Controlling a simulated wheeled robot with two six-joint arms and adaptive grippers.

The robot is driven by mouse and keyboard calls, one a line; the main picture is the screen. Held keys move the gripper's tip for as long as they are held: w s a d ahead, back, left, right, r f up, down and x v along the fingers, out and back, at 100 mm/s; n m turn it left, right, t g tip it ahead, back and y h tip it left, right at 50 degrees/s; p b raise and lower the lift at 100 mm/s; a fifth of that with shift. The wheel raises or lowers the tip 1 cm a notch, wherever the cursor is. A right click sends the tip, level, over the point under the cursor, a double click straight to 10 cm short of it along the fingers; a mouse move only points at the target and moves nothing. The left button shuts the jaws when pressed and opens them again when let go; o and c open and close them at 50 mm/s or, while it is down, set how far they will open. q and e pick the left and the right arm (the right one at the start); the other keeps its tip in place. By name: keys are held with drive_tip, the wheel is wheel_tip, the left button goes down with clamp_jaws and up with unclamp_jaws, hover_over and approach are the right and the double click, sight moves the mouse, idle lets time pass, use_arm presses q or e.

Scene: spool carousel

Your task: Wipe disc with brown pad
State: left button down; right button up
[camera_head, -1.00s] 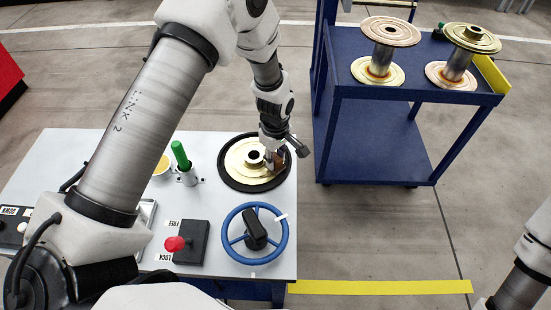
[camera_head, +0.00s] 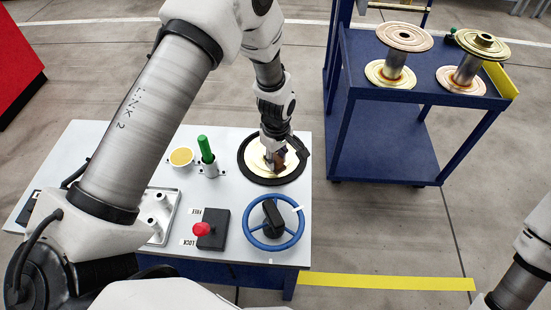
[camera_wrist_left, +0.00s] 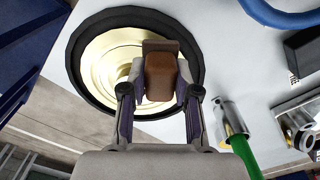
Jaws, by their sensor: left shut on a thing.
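The cream-gold disc (camera_head: 256,163) lies flat inside a black ring (camera_head: 249,177) at the right end of the table. My left gripper (camera_head: 277,159) points down over the disc and is shut on the brown pad (camera_head: 282,156). In the left wrist view the brown pad (camera_wrist_left: 160,76) sits between the fingertips and covers part of the disc (camera_wrist_left: 105,62), including much of its middle. The pad looks low over the disc; I cannot tell whether it touches. My right gripper is not in view; only part of that arm shows at lower right.
A blue handwheel (camera_head: 299,228) stands in front of the disc. A green-handled tool (camera_head: 206,150) and a yellow-filled cup (camera_head: 181,157) are to its left. A red-knobbed lever box (camera_head: 213,232) is nearer. A blue cart (camera_head: 395,158) with two spools stands at right.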

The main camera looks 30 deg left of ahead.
use_arm(q)
drive_tip(key=shift+r+p, duration=1.8)
drive_tip(key=shift+r, duration=0.6)
